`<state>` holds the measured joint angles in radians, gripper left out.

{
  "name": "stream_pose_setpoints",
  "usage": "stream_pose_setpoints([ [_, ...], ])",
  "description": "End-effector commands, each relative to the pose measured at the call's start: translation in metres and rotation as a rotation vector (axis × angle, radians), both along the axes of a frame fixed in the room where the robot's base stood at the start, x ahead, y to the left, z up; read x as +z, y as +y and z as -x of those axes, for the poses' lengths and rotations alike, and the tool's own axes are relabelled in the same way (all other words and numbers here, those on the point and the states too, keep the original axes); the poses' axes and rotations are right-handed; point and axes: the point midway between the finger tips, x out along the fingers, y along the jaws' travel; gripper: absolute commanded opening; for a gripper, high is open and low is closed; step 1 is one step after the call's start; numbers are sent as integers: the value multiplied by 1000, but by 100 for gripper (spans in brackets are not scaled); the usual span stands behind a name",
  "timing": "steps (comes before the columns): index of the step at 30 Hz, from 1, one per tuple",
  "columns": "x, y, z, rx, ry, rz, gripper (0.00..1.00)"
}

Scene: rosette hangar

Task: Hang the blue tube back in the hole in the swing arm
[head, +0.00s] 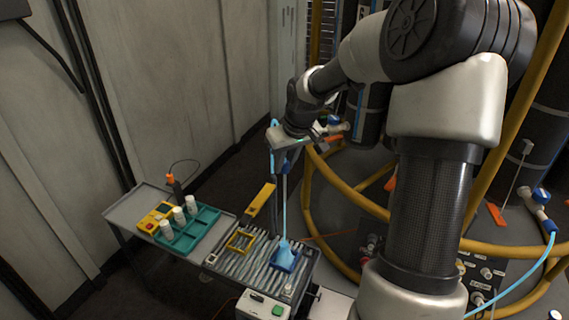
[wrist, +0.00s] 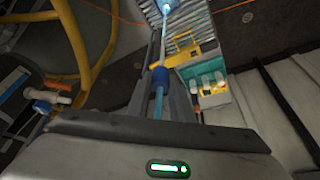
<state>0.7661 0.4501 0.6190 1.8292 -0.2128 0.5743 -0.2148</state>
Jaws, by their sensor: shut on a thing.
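My gripper (head: 291,150) is held above the cart and is shut on the blue tube (head: 285,205). In the wrist view the tube (wrist: 158,100) runs between the dark fingers, with a darker blue collar (wrist: 160,74) near the tips. The tube hangs almost straight down from the gripper to a blue piece (head: 285,256) over the ribbed tray; I cannot tell if that piece touches the tray. A dark upright with a slanted yellow bar (head: 259,201) stands just left of the tube. I cannot make out the swing arm's hole for certain.
The ribbed tray (head: 225,265) also carries a yellow frame (head: 240,242). To its left are a teal rack (head: 204,226) with white bottles and a yellow box (head: 155,217). Thick yellow hoses (head: 340,180) curve on the right. A wall closes the left side.

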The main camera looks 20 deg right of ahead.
Motion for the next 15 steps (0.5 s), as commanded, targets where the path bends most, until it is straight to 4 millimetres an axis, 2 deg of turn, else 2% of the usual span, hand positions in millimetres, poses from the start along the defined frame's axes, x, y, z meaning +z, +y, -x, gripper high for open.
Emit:
stream_pose_setpoints([
  [11,3,0,0,0,0,0,0],
  [15,4,12,-5,5,1,0,0],
])
